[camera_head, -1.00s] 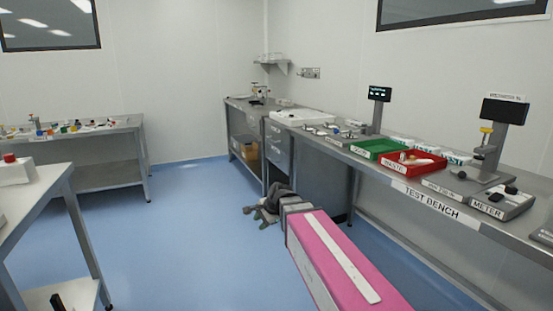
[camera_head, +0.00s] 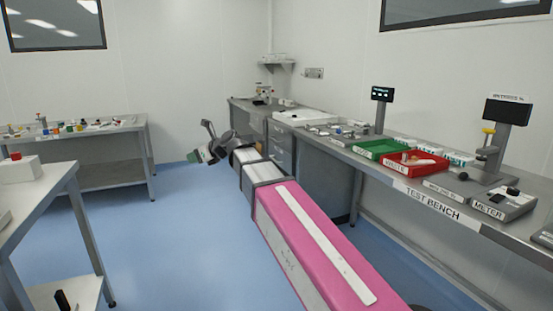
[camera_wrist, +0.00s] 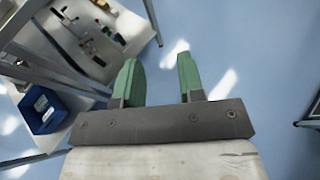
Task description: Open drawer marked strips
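A grey drawer unit (camera_head: 281,146) stands under the bench in the middle of the head view, with several drawers stacked in it. The drawer fronts look shut. Their labels are too small to read, so I cannot tell which one is marked strips. My arm partly covers the unit's lower left side. My gripper (camera_head: 200,154) is to the left of the drawers in the head view, raised above the floor and apart from them. In the wrist view my gripper (camera_wrist: 160,82) has its two green fingers spread, with only blue floor between them.
The test bench (camera_head: 440,207) runs along the right with a green tray (camera_head: 381,149), a red waste tray (camera_head: 413,164) and meters. Tables stand at the left. The wrist view shows shelves with small items and a blue bin (camera_wrist: 43,108). Blue floor (camera_head: 180,235) is open in the middle.

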